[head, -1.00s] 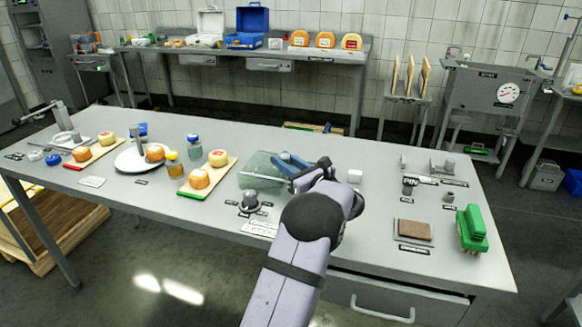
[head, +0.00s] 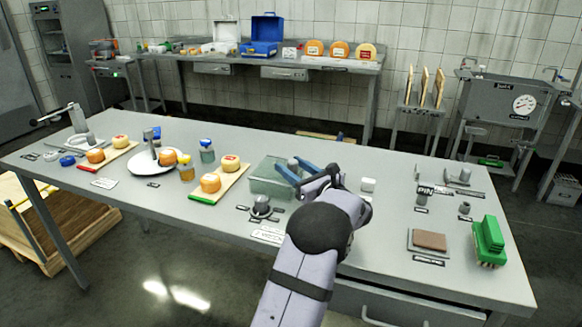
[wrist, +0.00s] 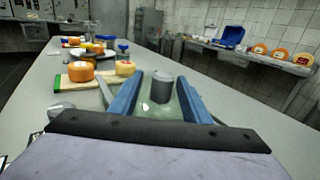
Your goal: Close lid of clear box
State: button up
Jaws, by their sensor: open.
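The clear box (head: 265,187) is a greenish see-through box near the middle of the table. I cannot make out how its lid stands. My gripper (head: 292,170) has blue fingers and is open at the right side of the box. A grey cylinder (head: 293,163) shows between the fingers. In the wrist view the cylinder (wrist: 162,84) stands between the spread fingers of my gripper (wrist: 160,88), with greenish clear material (wrist: 158,108) around its foot. I cannot tell whether the cylinder is inside the box or part of its lid.
A cutting board (head: 231,187) with cheeses is close left of the box. A dark round knob-like item (head: 261,205) is in front. A small white block (head: 368,184) lies to the right. A green brush-like object (head: 488,241) is at the right end.

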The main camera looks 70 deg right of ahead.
jog(key=b+v, duration=0.1)
jog(key=v, duration=0.5)
jog(key=shift+s+a, duration=0.2)
jog(key=shift+s, duration=0.05)
